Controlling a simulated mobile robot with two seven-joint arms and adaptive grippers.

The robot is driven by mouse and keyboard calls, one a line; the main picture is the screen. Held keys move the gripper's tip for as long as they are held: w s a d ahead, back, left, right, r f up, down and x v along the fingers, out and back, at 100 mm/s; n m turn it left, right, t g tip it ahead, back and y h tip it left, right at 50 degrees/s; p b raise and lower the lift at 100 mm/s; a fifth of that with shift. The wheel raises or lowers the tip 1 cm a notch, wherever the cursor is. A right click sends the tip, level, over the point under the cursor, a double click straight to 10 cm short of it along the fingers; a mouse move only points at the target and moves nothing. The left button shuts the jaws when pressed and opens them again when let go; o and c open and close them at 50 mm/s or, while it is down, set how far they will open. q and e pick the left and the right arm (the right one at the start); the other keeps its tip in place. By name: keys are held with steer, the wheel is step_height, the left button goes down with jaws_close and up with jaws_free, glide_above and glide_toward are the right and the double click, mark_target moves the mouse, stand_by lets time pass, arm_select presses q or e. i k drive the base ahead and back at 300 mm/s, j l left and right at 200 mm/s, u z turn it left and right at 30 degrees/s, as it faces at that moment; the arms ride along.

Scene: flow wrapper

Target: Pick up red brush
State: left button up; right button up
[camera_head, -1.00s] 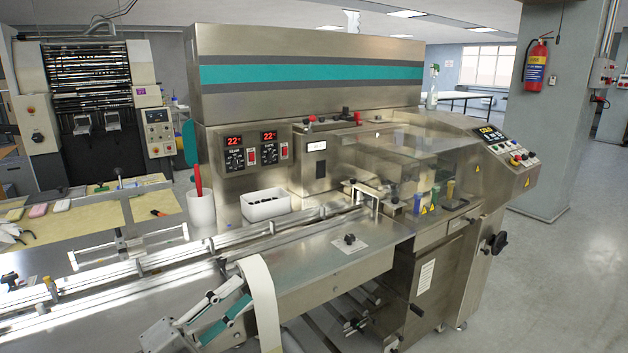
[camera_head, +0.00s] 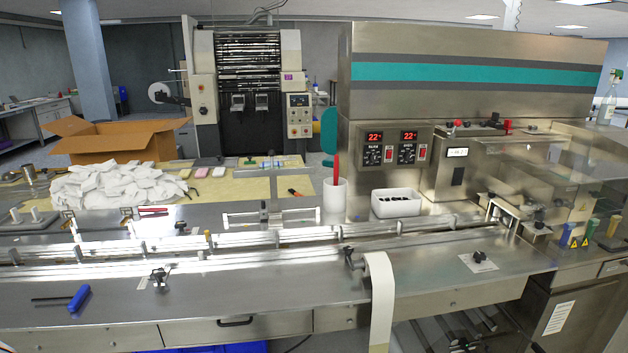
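A long red handle (camera_head: 337,168), which looks like the red brush, stands upright in a white cup (camera_head: 335,203). The cup stands on the steel deck, at the left front of the wrapper's control panel. The lower end of the red handle is hidden inside the cup. Neither of my grippers shows in this view.
A white bin (camera_head: 396,204) with dark items stands right of the cup. A steel conveyor rail (camera_head: 300,237) runs in front of both. A white film strip (camera_head: 379,300) hangs over the front edge. White cloths (camera_head: 118,186) and a cardboard box (camera_head: 118,139) are at the left.

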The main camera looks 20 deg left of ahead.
mark_target(136, 211)
steer(key=u, duration=1.8)
